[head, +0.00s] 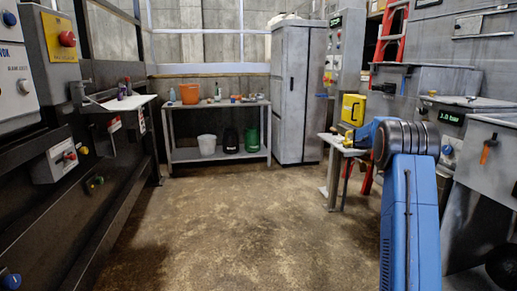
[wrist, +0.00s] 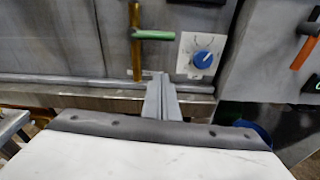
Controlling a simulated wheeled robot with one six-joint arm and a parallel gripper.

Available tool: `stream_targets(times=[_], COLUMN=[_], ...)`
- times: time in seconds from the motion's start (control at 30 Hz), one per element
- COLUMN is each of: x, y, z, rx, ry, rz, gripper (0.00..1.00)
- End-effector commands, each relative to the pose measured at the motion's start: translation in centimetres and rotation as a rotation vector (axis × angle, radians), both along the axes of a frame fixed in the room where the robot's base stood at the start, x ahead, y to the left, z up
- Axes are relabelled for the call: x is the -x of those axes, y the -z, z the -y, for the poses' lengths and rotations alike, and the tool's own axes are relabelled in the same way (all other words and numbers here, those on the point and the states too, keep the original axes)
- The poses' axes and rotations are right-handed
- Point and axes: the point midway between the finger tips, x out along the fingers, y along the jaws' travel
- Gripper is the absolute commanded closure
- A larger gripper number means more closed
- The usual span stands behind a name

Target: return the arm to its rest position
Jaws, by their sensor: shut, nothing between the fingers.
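My blue arm (head: 408,220) rises at the right of the head view, and its upper joint bends away toward the right-hand machine side. My gripper is hidden behind the arm in the head view. In the wrist view my gripper (wrist: 162,78) shows as two grey fingers pressed together, with nothing between them. The fingers point at a grey metal panel with a green-handled lever (wrist: 153,35) and a blue knob (wrist: 203,59). I cannot tell how far the fingertips are from the panel.
An orange handle (head: 488,148) sits on the right-hand cabinet. A small table (head: 335,144) near the arm is by a yellow box (head: 352,109). A shelf (head: 215,157) and a grey cabinet (head: 299,90) stand at the back. The middle floor (head: 225,215) is clear.

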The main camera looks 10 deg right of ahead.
Motion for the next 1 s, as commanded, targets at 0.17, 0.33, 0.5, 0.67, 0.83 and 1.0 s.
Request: stream_targets(times=[0.17, 0.33, 0.5, 0.67, 0.83, 1.0], x=[1.4, 4.6, 8.3, 12.0, 16.2, 20.6], y=[-1.2, -2.5, -3.3, -3.4, -3.2, -2.6], z=[-2.6, -7.6, -12.9, -17.9, -23.2, -28.5], rx=[-0.049, -0.154, -0.269, -0.379, -0.497, -0.618], ry=[0.004, 0.022, 0.051, 0.087, 0.136, 0.195], rz=[0.074, 0.219, 0.366, 0.499, 0.634, 0.761], gripper=[1.00, 1.00, 1.00, 1.00, 1.00, 1.00])
